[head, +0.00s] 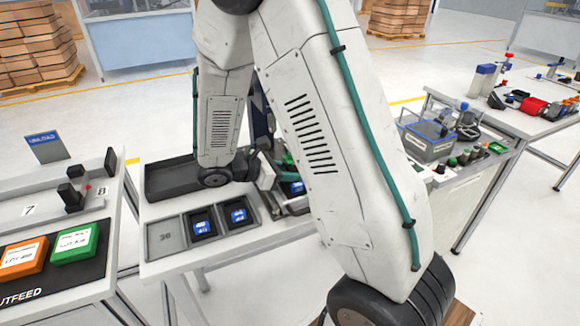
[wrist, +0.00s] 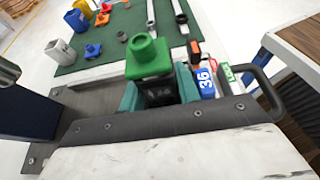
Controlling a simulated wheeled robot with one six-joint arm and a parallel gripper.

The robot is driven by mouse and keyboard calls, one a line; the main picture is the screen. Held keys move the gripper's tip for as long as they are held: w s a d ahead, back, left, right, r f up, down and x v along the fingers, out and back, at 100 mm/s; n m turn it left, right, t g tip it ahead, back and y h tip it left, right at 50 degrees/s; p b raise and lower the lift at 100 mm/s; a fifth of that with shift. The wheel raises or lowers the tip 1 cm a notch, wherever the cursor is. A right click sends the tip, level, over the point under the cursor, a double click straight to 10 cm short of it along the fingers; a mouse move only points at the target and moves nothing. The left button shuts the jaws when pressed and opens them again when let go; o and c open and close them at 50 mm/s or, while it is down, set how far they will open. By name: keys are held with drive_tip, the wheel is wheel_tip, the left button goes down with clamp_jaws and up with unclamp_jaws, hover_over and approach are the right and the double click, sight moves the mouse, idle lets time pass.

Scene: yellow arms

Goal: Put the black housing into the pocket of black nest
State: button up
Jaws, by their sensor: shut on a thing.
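In the wrist view, the teal fingers of my gripper (wrist: 160,92) are shut on a dark piece (wrist: 159,88), which looks like the black housing; little of it shows. In the head view my gripper (head: 264,165) is mostly hidden behind my arm, over the far right part of the middle table. Two black housings with blue labels, a left one (head: 202,228) and a right one (head: 239,215), sit in a grey compartment tray (head: 180,252), whose front left compartment, marked 36, is empty. I cannot make out the black nest for certain.
A long dark tray (head: 168,182) lies behind the grey tray. In the wrist view a green knobbed block (wrist: 149,58) stands close beyond my fingers, and a green mat (wrist: 112,52) carries several coloured parts. An outfeed table with orange (head: 22,257) and green (head: 74,243) boxes is at left.

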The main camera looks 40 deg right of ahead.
drive_tip(key=shift+f, duration=0.3)
drive_tip(key=shift+f, duration=0.1)
idle(0.3)
drive_tip(key=o, duration=1)
drive_tip(key=shift+o, duration=0.2)
drive_tip(key=v, duration=0.7)
drive_tip(key=shift+w+a, duration=0.2)
drive_tip(key=shift+a, duration=0.15)
drive_tip(key=s+a+r+m+t+y, duration=0.2)
drive_tip(key=s+a+r+m+y, duration=0.2)
drive_tip(key=s, duration=0.6)
drive_tip(key=s+a+r+m+t+y, duration=0.3)
drive_tip(key=s+a+r+m+y, duration=0.1)
drive_tip(key=s+r+m+y, duration=0.4)
drive_tip(key=s+r+m, duration=0.2)
drive_tip(key=s+r, duration=0.1)
drive_tip(key=shift+s+m+y, duration=0.3)
drive_tip(key=shift+m+y, duration=0.1)
